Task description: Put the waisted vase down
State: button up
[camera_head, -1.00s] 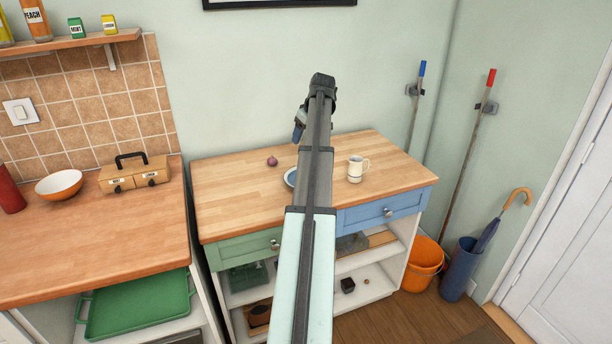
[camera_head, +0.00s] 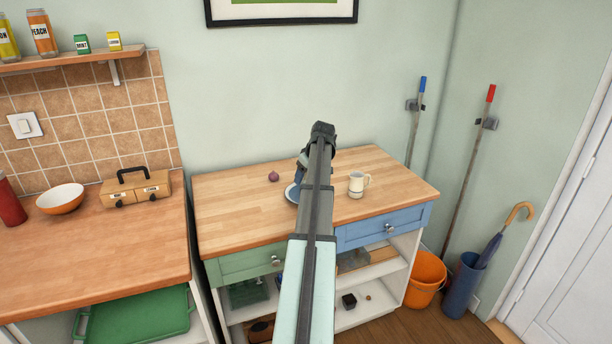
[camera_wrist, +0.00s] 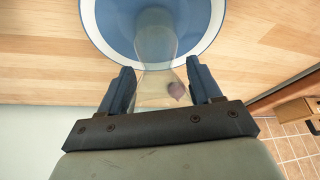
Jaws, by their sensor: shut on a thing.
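The waisted vase (camera_wrist: 154,50) is clear glass and shows in the wrist view between the two blue fingers of my gripper (camera_wrist: 162,85). My gripper is shut on it. The vase's far end overlaps the blue plate with a white rim (camera_wrist: 97,40); I cannot tell whether it touches the plate. In the head view the plate (camera_head: 291,194) lies on the wooden worktop, partly hidden by my arm. My gripper (camera_head: 301,168) shows there just above the plate, mostly behind my arm, and I cannot make out the vase.
A purple onion (camera_head: 273,176) lies left of the plate; it shows through the glass in the wrist view. A cream mug (camera_head: 356,185) stands to the right. The worktop (camera_head: 235,205) is clear at its left and far right. A wall is behind it.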

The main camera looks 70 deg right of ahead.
jog(key=o, duration=1.1)
jog(key=shift+f, duration=0.1)
jog(key=shift+o, duration=0.2)
jog(key=v, duration=1.2)
jog(key=shift+s, duration=0.1)
